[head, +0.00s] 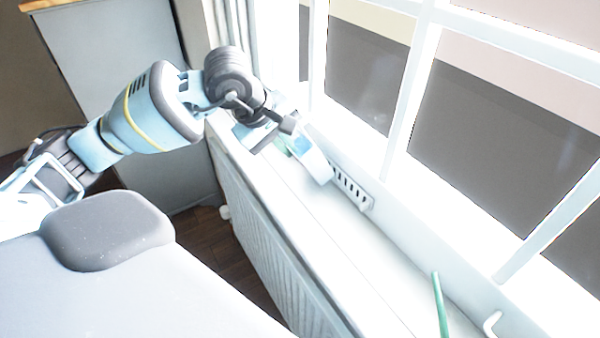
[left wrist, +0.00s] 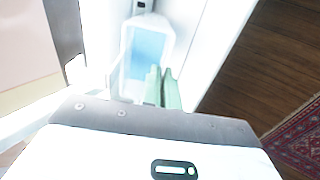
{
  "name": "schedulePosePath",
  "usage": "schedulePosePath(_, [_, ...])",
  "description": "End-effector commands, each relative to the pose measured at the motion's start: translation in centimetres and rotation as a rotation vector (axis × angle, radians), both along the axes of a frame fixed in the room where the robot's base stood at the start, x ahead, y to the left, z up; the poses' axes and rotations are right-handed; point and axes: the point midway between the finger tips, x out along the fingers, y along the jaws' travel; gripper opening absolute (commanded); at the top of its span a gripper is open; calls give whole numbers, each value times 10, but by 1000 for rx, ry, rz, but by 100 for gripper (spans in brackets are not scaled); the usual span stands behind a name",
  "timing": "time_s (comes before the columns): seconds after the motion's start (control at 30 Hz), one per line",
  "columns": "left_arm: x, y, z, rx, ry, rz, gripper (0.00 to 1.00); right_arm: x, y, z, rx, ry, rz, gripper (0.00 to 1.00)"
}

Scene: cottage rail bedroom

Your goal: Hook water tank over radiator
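The water tank (head: 318,165) is a pale, translucent container with a light blue inside. It lies tilted on the white window sill, and its near end is partly covered by my left gripper (head: 280,138). The left wrist view shows the tank (left wrist: 148,45) in front of the gripper. Two green, finger-like tips (left wrist: 162,87) stand close together at the tank's near edge. I cannot tell whether they pinch its wall or only stand beside it. The white ribbed radiator (head: 262,240) runs below the sill. My right gripper does not show clearly in either view.
A white slotted strip (head: 352,188) is on the sill behind the tank. A green stick (head: 440,302) and a white hook-shaped handle (head: 492,324) are at lower right. The window (head: 400,110) rises behind the sill. A grey cabinet (head: 115,50) stands at left. The sill's middle is clear.

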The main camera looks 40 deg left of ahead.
Motion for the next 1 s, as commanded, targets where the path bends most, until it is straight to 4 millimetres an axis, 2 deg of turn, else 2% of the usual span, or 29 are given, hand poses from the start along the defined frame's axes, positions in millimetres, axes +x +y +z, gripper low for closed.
schedulePosePath(1.0, [-80, 34, -1, 9, 2, 3, 0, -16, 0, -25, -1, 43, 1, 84])
